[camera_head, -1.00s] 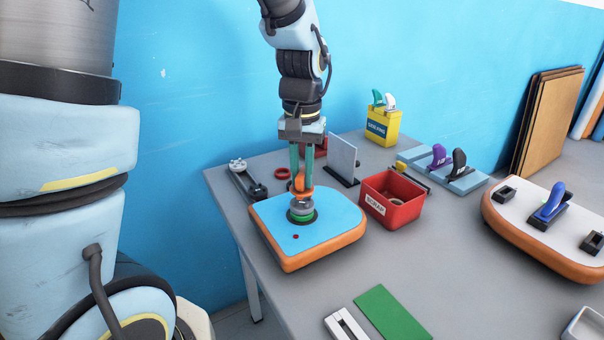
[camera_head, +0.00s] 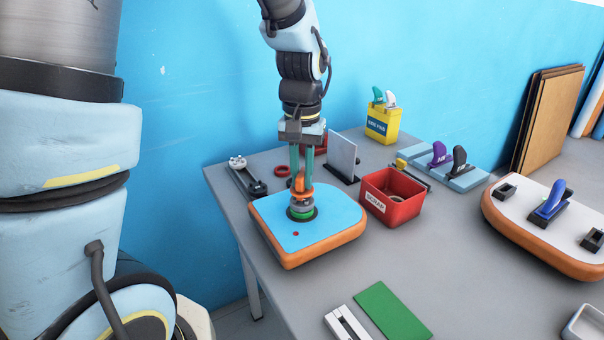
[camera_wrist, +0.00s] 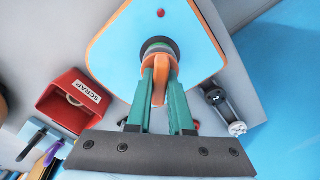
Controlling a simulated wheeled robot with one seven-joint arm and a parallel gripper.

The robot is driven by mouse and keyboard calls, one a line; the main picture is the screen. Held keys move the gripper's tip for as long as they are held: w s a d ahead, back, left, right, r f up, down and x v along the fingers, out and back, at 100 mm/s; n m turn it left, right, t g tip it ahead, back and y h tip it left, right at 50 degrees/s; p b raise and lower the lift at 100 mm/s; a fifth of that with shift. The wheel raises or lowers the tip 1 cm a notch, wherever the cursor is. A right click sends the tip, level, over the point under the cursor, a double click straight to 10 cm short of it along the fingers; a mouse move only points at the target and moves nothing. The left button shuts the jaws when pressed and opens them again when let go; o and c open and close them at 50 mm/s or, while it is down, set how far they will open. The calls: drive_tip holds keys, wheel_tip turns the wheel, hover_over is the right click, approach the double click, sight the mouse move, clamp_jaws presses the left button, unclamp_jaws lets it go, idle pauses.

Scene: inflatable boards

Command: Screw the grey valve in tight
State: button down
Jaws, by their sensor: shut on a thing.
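The grey valve (camera_head: 301,201) sits upright over the dark round socket in the blue-topped, orange-edged board (camera_head: 336,215). A green ring (camera_head: 301,212) shows below its grey body. An orange grip piece (camera_head: 299,184) stands on top of the valve; I cannot tell whether it is part of the valve or a separate key. My gripper (camera_head: 301,178) points straight down from above, its green fingers shut on the orange piece. In the wrist view the orange piece (camera_wrist: 159,80) lies between the fingers (camera_wrist: 160,95), above the socket. The valve's lower end is hidden.
A red SCRAP bin (camera_head: 393,196) stands just right of the board, with a grey upright plate (camera_head: 342,157) behind. A wrench-like tool (camera_head: 246,178) and red ring (camera_head: 282,171) lie behind the board. A second board (camera_head: 540,230) lies right. The table's left edge is close.

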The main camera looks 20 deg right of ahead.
sight(302, 172)
drive_tip(key=shift+f+b, duration=0.3)
drive_tip(key=shift+f, duration=0.25)
drive_tip(key=c, duration=0.7)
unclamp_jaws()
drive_tip(key=shift+c, duration=0.2)
wheel_tip(302, 172, up, 11)
drive_tip(key=shift+f+b, duration=0.1)
drive_tip(key=shift+b, duration=0.65)
